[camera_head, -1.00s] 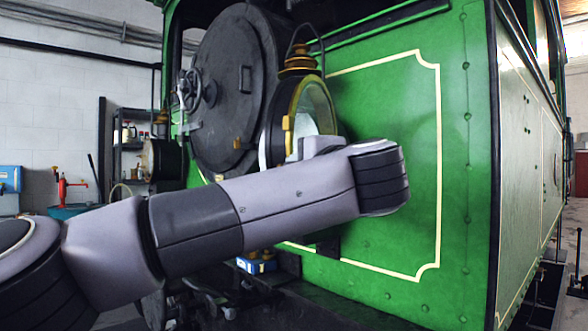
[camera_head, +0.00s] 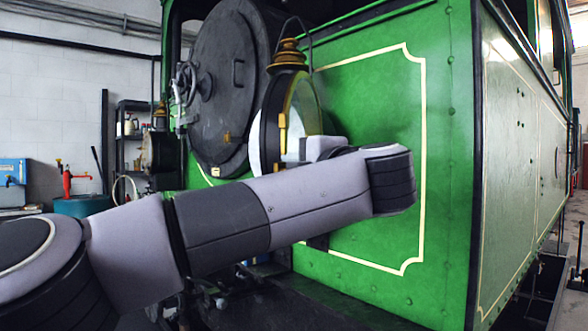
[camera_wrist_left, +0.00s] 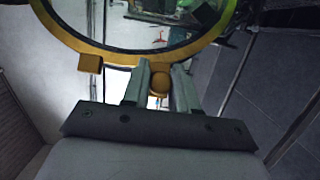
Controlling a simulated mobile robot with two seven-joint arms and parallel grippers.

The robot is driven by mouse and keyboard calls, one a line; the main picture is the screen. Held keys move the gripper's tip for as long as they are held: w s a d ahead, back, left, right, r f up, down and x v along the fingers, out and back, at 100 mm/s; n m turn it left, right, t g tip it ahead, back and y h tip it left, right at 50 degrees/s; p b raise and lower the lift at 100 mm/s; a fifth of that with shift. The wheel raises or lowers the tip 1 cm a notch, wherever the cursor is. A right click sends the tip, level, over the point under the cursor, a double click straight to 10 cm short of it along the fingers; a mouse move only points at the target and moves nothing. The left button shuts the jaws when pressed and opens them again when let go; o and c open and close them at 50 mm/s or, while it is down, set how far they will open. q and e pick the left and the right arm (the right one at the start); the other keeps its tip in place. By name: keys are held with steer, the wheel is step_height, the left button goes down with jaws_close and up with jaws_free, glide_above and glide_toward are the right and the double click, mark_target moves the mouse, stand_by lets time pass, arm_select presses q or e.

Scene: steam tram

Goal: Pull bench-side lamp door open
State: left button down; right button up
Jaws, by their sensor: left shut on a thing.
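The near lamp (camera_head: 258,140) stands on the front of the green tram, with a dark body and a brass chimney top. Its round glass door (camera_head: 303,108) has a brass rim and faces right in the head view. My left gripper (camera_head: 293,150) is at the door's lower part, mostly hidden behind my own arm. In the left wrist view its fingers (camera_wrist_left: 160,85) are closed around a small brass knob (camera_wrist_left: 160,78) at the bottom of the brass rim (camera_wrist_left: 105,55). I cannot tell how far the door stands off the lamp body. My right gripper is not in view.
The green tram panel (camera_head: 385,225) is close behind my arm. The round black smokebox door (camera_head: 222,85) is left of the lamp. A second lamp (camera_head: 158,150) stands farther left.

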arm_select(q)
steer(key=shift+r, duration=0.1)
stand_by(0.3)
steer(key=c, duration=1)
jaws_free()
steer(key=b+v, duration=0.2)
steer(key=v, duration=0.5)
steer(key=shift+d, duration=0.1)
